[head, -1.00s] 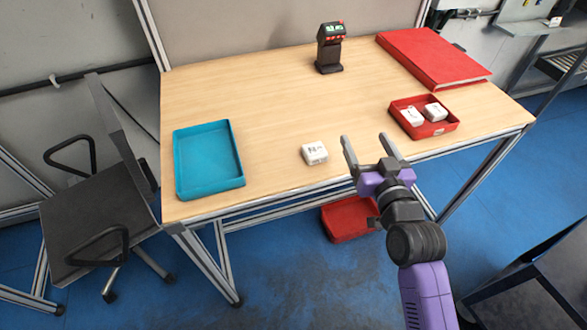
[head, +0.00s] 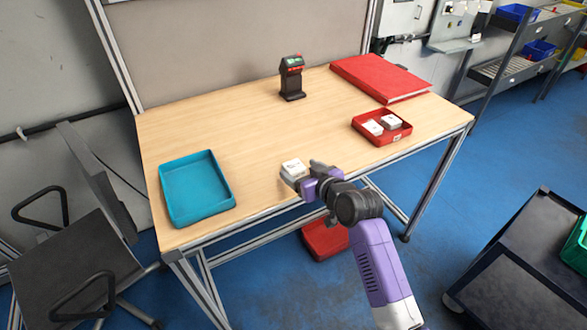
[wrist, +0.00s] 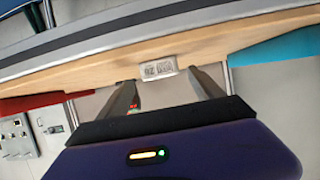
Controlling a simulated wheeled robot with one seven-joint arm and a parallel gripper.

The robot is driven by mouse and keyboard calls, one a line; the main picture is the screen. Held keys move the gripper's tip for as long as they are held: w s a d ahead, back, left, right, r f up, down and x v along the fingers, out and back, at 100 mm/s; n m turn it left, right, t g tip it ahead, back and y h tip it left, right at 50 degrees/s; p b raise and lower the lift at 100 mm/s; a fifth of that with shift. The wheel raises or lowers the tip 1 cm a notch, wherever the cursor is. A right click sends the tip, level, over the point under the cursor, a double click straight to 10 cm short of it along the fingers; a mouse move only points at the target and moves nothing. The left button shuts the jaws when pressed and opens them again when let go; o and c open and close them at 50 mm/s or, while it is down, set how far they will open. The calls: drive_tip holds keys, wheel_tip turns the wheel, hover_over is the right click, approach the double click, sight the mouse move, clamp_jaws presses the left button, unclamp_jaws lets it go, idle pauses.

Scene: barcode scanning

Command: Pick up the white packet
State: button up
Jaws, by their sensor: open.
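A white packet (head: 293,166) sits near the front edge of the wooden table, left of the red tray. In the wrist view the packet (wrist: 158,68) shows its printed face and appears just beyond my fingertips, roughly between their lines. My gripper (head: 303,172) is open and close in front of the packet, with one finger on each side. Both fingers also show in the wrist view (wrist: 165,88), with nothing held between them. The gripper hides part of the packet's near right side in the head view; I cannot tell whether a finger touches it.
A small red tray (head: 359,134) with two white packets stands on the right. A blue tray (head: 170,208) is on the left. A black scanner (head: 291,80) and red binder (head: 380,77) are at the back. The table's middle (head: 230,125) is clear.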

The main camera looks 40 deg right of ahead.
sight(294, 166)
drive_tip(key=shift+p+x, duration=0.3)
drive_tip(key=shift+x, duration=1.7)
drive_tip(key=shift+a, duration=0.1)
drive_tip(key=c, duration=1.4)
drive_tip(key=shift+c, duration=1.1)
drive_tip(key=shift+r, duration=0.15)
